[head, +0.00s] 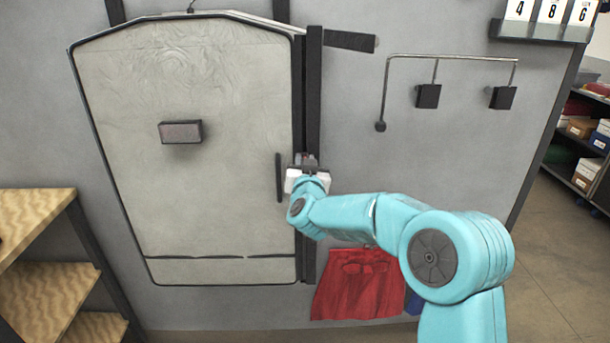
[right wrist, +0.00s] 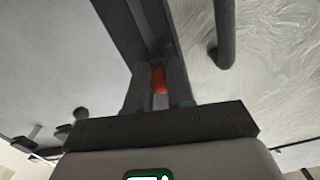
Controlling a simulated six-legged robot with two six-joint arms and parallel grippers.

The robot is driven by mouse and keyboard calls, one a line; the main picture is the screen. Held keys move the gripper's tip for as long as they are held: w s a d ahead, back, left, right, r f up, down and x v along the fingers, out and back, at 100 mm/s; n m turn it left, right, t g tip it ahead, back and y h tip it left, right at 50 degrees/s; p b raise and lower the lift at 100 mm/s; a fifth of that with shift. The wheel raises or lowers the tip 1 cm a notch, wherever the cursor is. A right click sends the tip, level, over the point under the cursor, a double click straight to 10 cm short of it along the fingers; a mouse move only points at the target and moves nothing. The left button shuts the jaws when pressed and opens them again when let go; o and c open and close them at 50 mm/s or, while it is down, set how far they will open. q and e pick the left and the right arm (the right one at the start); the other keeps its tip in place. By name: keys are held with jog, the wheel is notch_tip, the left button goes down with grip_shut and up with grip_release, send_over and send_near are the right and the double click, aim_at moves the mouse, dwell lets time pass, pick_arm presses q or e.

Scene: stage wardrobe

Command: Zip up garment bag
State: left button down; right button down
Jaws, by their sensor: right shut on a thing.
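The garment bag (head: 200,90), pale grey-beige with a dark edge, hangs flat against the grey wall at the left of the head view. A dark upright rail (head: 313,90) runs along its right side and shows in the right wrist view (right wrist: 125,30). My right gripper (head: 306,161) is at this rail, a little below its mid-height. In the right wrist view its fingers (right wrist: 159,86) are shut on a small orange-red piece (right wrist: 159,76), which looks like the zip pull. The gripper hides the rail behind it. My left gripper is not in view.
A dark upright handle (head: 279,177) stands on the bag close left of my gripper. A small dark block (head: 181,132) sits on the bag. Wooden shelves (head: 40,225) stand at left. Red cloth (head: 355,285) hangs below my arm. A metal rod (head: 450,57) is at upper right.

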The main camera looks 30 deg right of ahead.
notch_tip(320, 180, up, 23)
jog(key=p, duration=1.6)
jog(key=shift+r, duration=0.15)
jog(key=c, duration=1.1)
grip_release()
jog(key=shift+o, duration=0.3)
jog(key=shift+s+f, duration=0.1)
jog(key=shift+f, duration=0.1)
jog(key=b+v, duration=0.3)
jog(key=v, duration=1.3)
